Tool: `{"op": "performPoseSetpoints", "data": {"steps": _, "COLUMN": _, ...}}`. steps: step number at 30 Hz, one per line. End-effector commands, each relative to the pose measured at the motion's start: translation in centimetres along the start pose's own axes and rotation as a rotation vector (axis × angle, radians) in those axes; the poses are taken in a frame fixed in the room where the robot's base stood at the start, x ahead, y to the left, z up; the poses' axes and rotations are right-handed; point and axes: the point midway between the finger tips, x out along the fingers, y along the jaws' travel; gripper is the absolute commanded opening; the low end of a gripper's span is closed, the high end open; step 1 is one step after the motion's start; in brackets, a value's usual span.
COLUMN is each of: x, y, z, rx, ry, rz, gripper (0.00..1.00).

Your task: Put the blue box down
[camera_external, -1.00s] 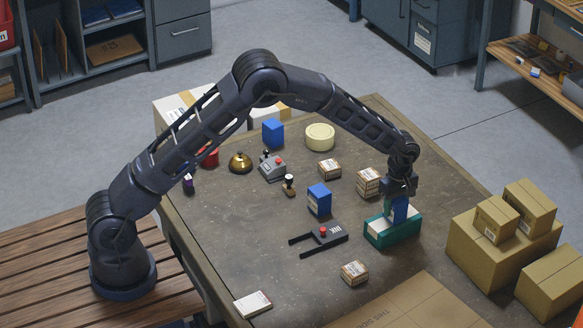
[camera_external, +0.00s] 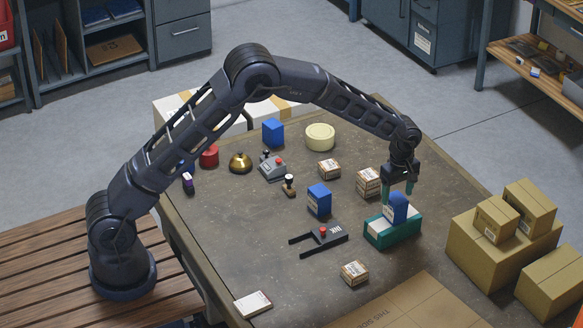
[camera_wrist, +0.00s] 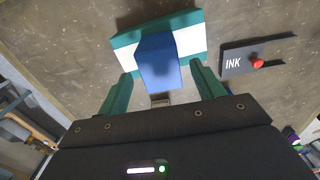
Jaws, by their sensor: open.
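A black tool marked INK (camera_wrist: 250,60) with a red knob lies left of the rack. Small cartons (camera_external: 368,182) stand behind the rack, and another carton (camera_external: 354,272) is in front. Large cardboard boxes (camera_external: 500,250) are at the right. The table's front left is mostly clear.

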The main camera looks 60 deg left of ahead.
Motion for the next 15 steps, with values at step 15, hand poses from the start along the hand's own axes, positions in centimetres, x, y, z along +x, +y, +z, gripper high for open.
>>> {"op": "performPoseSetpoints", "data": {"steps": 15, "x": -7.0, "y": -0.1, "z": 0.0, "rx": 0.002, "ry": 0.000, "rz": 0.000, "gripper": 0.67}}
